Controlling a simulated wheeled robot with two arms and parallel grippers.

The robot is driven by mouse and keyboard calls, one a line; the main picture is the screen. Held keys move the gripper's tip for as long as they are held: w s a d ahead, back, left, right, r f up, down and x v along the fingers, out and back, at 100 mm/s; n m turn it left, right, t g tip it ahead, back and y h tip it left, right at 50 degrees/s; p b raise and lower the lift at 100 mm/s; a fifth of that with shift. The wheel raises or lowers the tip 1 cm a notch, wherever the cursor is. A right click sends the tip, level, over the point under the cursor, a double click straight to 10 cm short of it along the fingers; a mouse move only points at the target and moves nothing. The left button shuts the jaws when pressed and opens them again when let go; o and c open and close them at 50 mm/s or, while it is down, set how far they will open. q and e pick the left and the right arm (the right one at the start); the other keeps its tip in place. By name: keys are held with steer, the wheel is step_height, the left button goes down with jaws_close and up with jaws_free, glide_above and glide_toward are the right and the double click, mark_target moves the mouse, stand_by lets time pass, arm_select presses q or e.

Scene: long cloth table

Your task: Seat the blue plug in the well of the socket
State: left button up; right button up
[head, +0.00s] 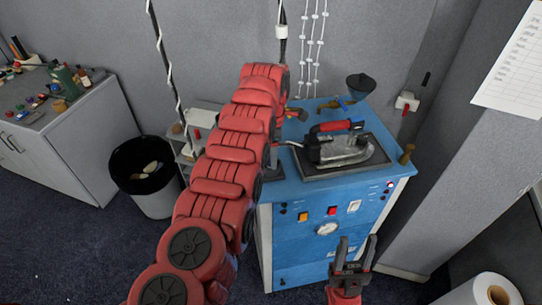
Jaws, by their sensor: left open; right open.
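I see no blue plug and no socket with a well that I can make out in the head view. A thick red segmented arm of mine rises from the lower left to the upper middle; its gripper is not visible, hidden by the arm itself. My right gripper (355,252) is at the lower right, fingers pointing up, open and empty. It is in front of the blue cabinet's lower front and apart from any object I can see.
A blue cabinet (375,205) bears an iron (345,150) on a dark plate, with a dark funnel (361,86) behind. A black-lined bin (155,200) and a cluttered white cabinet (75,145) stand left. A white roll (497,293) is lower right. Dark floor shows between bin and white cabinet.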

arm_select(q)
step_height(320, 180, up, 3)
steer(key=shift+f+b, duration=0.1)
steer(key=shift+b, duration=0.45)
step_height(320, 180, up, 7)
steer(key=p, duration=0.6)
steer(key=shift+r+p, duration=0.6)
steer(key=shift+s, duration=0.1)
